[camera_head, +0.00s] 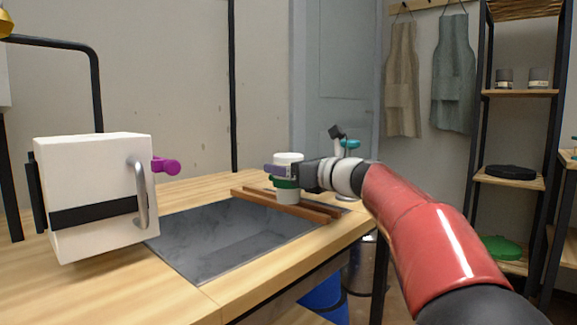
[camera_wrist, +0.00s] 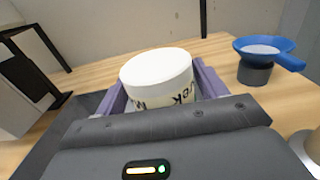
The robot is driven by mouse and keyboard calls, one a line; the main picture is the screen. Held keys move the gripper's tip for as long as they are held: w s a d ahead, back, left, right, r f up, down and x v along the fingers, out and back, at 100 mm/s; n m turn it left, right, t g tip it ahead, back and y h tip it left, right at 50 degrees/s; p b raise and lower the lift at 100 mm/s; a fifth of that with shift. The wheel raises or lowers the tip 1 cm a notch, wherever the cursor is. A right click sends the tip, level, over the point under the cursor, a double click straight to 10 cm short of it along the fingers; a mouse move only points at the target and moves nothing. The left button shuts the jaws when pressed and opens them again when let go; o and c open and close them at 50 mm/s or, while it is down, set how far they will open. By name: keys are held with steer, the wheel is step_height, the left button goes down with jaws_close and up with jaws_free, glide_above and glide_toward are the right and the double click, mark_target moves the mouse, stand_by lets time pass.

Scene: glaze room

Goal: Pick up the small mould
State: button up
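A small white cylinder, which I take to be the small mould (camera_head: 289,159), stands upright at the wooden slats across the sink, with a green band at its middle. In the wrist view the white mould (camera_wrist: 158,74) has a plain top and dark lettering on its side. My gripper (camera_head: 279,173) reaches it from the right. Its purple fingers (camera_wrist: 160,92) lie on either side of the mould, very close to it. Whether they press on it is not clear. The mould's lower part is hidden behind the gripper in the wrist view.
Wooden slats (camera_head: 312,211) lie across the grey sink (camera_head: 215,240) in the wooden worktop (camera_head: 255,292). A white box with a handle (camera_head: 90,185) stands at left. A blue scoop-like dish (camera_wrist: 262,47) on a dark cup is right of the mould. Shelves (camera_head: 520,93) stand far right.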

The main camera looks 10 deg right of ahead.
steer(key=c, duration=0.7)
steer(key=shift+c, duration=0.9)
steer(key=shift+r, duration=0.15)
